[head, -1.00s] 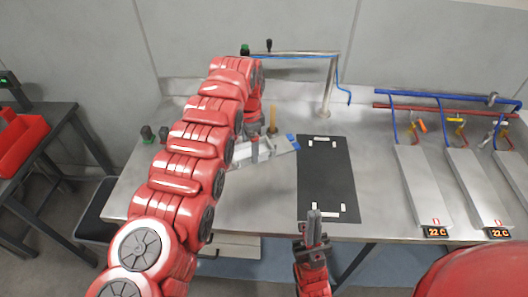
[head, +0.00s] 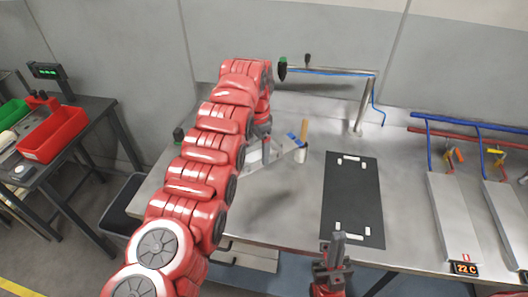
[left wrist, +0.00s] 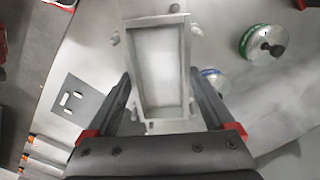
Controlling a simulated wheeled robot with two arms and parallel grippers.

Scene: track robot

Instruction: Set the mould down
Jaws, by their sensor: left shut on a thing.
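The mould (left wrist: 155,80) is a grey open-topped metal box with small lugs near its corners, and its inside looks bare. In the left wrist view it lies between the two fingers of my left gripper (left wrist: 160,105), which is shut on it. In the head view my left gripper (head: 264,142) is over the left part of the steel bench (head: 292,200). My arm hides part of the mould there, and I cannot tell whether it touches the bench. My right gripper (head: 338,243) is at the bench's front edge with its fingers together, empty.
A black mat (head: 352,195) with white corner marks lies clear on the bench. A pipe stand (head: 362,105) rises at the back. Sloped metal plates (head: 452,210) are at right, and a red bin (head: 53,134) is on a side table.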

